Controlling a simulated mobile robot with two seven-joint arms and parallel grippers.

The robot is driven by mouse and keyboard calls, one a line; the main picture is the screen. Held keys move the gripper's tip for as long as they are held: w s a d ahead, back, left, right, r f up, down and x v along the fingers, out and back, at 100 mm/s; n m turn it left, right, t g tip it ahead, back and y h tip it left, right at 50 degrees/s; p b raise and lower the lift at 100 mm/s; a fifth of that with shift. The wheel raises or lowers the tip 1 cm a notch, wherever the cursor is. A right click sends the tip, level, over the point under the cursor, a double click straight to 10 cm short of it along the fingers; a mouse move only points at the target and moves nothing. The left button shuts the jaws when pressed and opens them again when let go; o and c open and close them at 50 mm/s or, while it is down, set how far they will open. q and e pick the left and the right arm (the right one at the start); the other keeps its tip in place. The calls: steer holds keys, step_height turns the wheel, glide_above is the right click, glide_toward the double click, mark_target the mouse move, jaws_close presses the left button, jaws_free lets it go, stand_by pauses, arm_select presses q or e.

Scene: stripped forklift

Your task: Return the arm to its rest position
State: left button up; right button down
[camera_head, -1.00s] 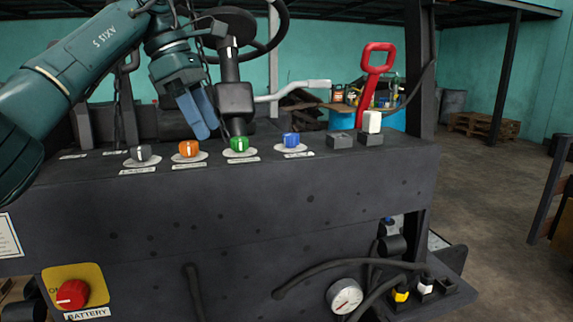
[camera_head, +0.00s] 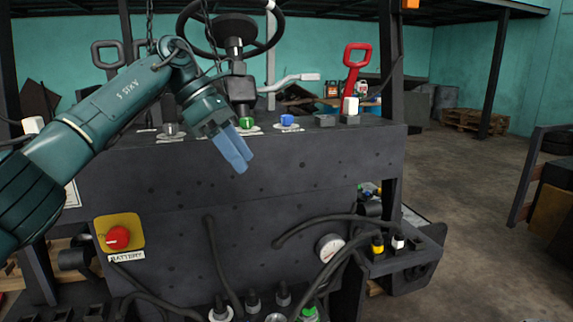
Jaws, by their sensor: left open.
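My left arm comes in from the left, and its left gripper (camera_head: 236,158) hangs in front of the forklift's dark front panel (camera_head: 300,185). Its blue fingers point down and to the right, a little apart, with nothing between them. The gripper is just below the row of knobs and covers part of that row, including where the orange knob stood. The green knob (camera_head: 247,123) and the blue knob (camera_head: 286,120) show to its right, and a grey knob (camera_head: 170,129) to its left. My right gripper is not in view.
A red battery knob (camera_head: 117,238) on a yellow plate sits low on the left. A gauge (camera_head: 329,247), hoses and connectors lie below. A steering wheel (camera_head: 232,32) and a red handle (camera_head: 354,65) rise behind the panel. Open floor (camera_head: 470,200) lies to the right.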

arm_select(q)
steer(key=s+d+f+n+t+h, duration=0.2)
steer(key=s+d+f+n+h, duration=0.1)
steer(key=d+f+n+h, duration=0.5)
steer(key=s+d+f+n+t+h, duration=0.2)
steer(key=d+f+n+h, duration=0.45)
steer(key=f, duration=0.45)
steer(key=s+a+f+n+t+y, duration=0.3)
steer(key=a+f+n+t+y, duration=0.35)
steer(key=n, duration=0.65)
steer(key=s+a+f+n+t+y, duration=0.2)
steer(key=a+f+n+t+y, duration=0.25)
steer(key=f+n+t, duration=0.55)
steer(key=s+a+f+n+g+y, duration=0.3)
steer(key=s+a+f+n+g, duration=0.1)
steer(key=s+f+n, duration=0.3)
steer(key=s+a+f+n+g+y, duration=0.4)
steer(key=s+f, duration=0.4)
steer(key=s, duration=0.4)
steer(key=a+n+g, duration=0.1)
steer(key=a+n, duration=0.1)
steer(key=shift+s+a+n, duration=0.15)
steer(key=shift+a+n, duration=0.05)
steer(key=shift+n, duration=0.15)
